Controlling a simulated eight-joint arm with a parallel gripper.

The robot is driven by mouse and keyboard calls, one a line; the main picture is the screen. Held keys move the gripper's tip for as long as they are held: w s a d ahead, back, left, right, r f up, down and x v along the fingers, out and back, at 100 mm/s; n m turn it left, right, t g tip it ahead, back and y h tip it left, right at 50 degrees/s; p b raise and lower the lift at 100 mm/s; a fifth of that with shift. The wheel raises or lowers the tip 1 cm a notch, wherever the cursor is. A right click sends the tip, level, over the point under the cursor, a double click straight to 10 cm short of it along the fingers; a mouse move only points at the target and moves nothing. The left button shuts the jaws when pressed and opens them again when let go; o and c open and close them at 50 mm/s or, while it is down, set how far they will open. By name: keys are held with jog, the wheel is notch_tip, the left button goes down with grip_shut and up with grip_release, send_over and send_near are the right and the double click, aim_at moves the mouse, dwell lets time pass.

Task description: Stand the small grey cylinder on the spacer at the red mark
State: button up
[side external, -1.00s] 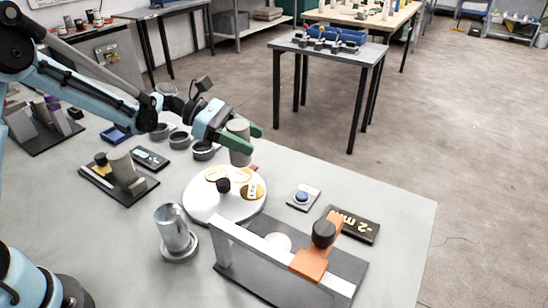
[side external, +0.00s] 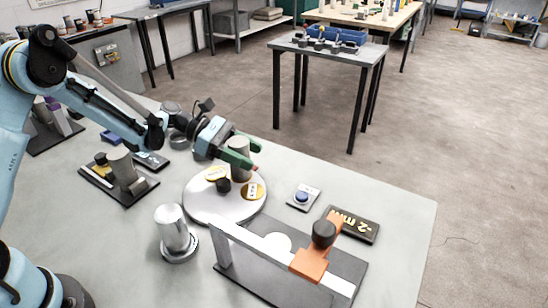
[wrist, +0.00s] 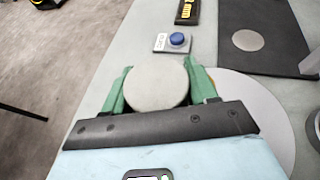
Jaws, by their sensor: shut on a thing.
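My gripper (side external: 254,158) has its green fingers shut on the small grey cylinder (side external: 239,148), which is upright. In the wrist view the cylinder's round top (wrist: 157,87) sits between both fingers. The cylinder is over the far side of a white round plate (side external: 202,213). Its lower end is partly hidden by a finger, so I cannot tell if it touches anything. Two yellow-and-white round pieces, possibly spacers, show on the plate: one at the left (side external: 215,173) and one at the right (side external: 254,192). A small red mark (side external: 256,167) shows by the fingertip.
A black knob (side external: 224,185) stands on the plate near the cylinder. A metal cylinder (side external: 173,229) stands front left. The table's right end is clear.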

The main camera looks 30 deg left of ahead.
jog(key=o, duration=1.4)
jog(key=shift+f, duration=0.1)
